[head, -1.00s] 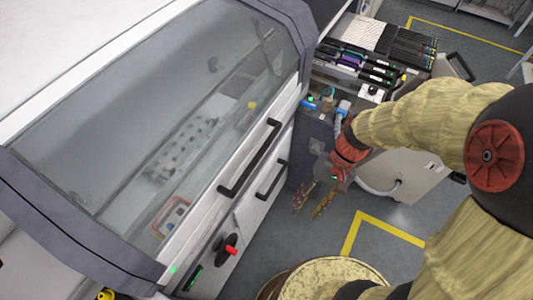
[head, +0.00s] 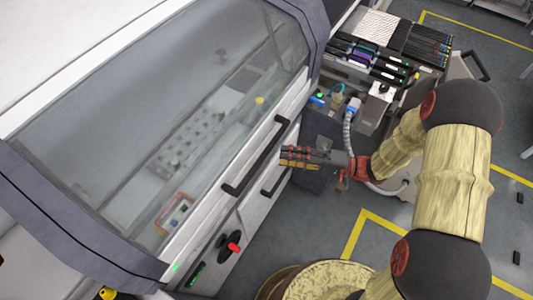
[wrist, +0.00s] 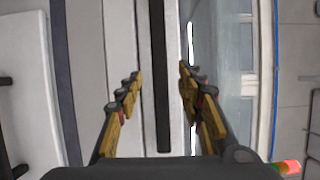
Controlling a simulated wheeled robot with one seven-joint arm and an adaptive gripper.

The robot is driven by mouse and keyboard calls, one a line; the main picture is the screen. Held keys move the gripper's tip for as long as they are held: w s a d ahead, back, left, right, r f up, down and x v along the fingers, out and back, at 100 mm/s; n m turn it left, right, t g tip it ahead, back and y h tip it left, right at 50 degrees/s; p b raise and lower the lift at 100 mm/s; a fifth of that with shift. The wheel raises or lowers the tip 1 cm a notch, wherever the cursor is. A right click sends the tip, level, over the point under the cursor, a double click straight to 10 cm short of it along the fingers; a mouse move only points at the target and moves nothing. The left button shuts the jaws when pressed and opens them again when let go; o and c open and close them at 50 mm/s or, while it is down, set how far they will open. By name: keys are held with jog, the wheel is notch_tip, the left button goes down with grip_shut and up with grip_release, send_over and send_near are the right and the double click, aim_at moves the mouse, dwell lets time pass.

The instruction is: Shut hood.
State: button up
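The machine's hood (head: 165,105) has a large see-through window, grey ends and a white front edge, and fills the left of the head view. It sits low over the machine; I cannot tell whether a gap remains under its edge. A long black handle (head: 252,160) runs along the front edge. My gripper (head: 286,157) is just right of the handle, pointing left at it. In the wrist view my gripper (wrist: 160,76) is open, its fingers spread either side of a dark bar (wrist: 160,100), which looks like the handle. Contact cannot be told.
A second black handle (head: 276,178) and a red knob (head: 234,247) are on the panel below the hood. A feeder trolley (head: 385,50) with several feeders and cables stands beyond my arm. Yellow-lined grey floor (head: 340,205) is open at the lower right.

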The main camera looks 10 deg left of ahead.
aim_at(267, 156)
jog(key=shift+a+b, duration=0.35)
jog(key=shift+a, duration=3.55)
jog(key=shift+c, duration=1.4)
grip_shut()
jog(key=shift+s, duration=0.1)
